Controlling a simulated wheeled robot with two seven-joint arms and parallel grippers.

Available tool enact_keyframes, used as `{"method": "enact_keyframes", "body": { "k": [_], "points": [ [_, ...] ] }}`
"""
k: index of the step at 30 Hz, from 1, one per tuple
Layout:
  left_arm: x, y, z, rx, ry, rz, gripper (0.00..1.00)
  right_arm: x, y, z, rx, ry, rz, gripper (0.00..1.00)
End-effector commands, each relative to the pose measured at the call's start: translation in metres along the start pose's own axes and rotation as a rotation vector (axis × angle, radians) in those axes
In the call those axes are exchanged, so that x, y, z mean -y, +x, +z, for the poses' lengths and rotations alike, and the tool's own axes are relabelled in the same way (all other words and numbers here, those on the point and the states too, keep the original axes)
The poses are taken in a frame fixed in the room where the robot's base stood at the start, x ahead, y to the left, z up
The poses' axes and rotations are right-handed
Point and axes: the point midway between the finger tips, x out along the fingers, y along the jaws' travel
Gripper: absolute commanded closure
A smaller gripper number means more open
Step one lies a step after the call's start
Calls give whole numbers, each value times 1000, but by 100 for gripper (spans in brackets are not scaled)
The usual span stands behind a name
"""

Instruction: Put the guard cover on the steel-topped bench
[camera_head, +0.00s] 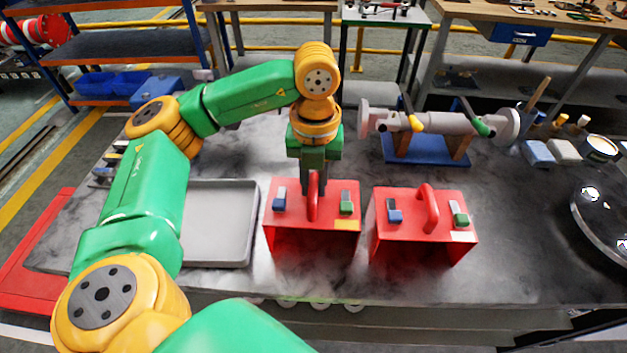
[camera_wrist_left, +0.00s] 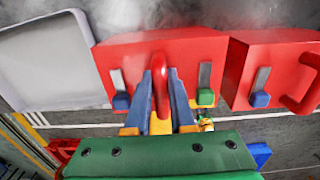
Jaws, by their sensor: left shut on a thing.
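Two red box-shaped guard covers, each with a loop handle and a blue and a green latch on top, are side by side over the grey mottled metal-looking bench top (camera_head: 220,290). My left gripper (camera_head: 313,190) points down and is shut on the handle of the left guard cover (camera_head: 290,220). The wrist view shows the fingers (camera_wrist_left: 160,85) on either side of this red handle, with the left cover (camera_wrist_left: 120,58) beyond. The right guard cover (camera_head: 415,218) stands apart to its right, untouched. I cannot tell whether the held cover touches the bench. My right gripper is out of view.
A grey tray (camera_head: 222,220) lies left of the held cover. A shaft assembly on a blue base (camera_head: 425,150) stands behind the right cover. Small blocks (camera_head: 540,153), a tin (camera_head: 602,150) and a shiny round bowl-like thing (camera_head: 603,215) are at the right. Shelving (camera_head: 100,55) stands behind left.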

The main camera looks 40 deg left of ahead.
Motion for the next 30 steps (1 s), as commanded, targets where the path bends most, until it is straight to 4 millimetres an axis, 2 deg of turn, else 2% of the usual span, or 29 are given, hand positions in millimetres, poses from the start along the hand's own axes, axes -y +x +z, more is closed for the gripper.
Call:
{"method": "enact_keyframes", "body": {
  "k": [4,5,7,8,15,20,22,25,27,30],
  "points": [
    [0,4,0,1,0,-1,100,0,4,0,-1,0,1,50],
    [0,3,0,0,0,0,70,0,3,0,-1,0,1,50],
    [0,2,0,0,0,0,51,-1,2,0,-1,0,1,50],
    [0,2,0,0,0,0,48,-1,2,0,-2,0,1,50],
    [0,2,0,0,1,0,48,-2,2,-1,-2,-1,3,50],
    [1,-10,1,2,-1,-1,48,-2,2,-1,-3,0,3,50],
    [1,-24,0,3,0,-3,48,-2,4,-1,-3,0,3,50],
    [1,-55,1,6,-1,-4,48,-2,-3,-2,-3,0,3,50],
    [0,-79,1,6,-1,-2,48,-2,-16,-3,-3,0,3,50],
    [0,-103,1,5,0,-1,48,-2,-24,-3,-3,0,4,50]
  ]
}}
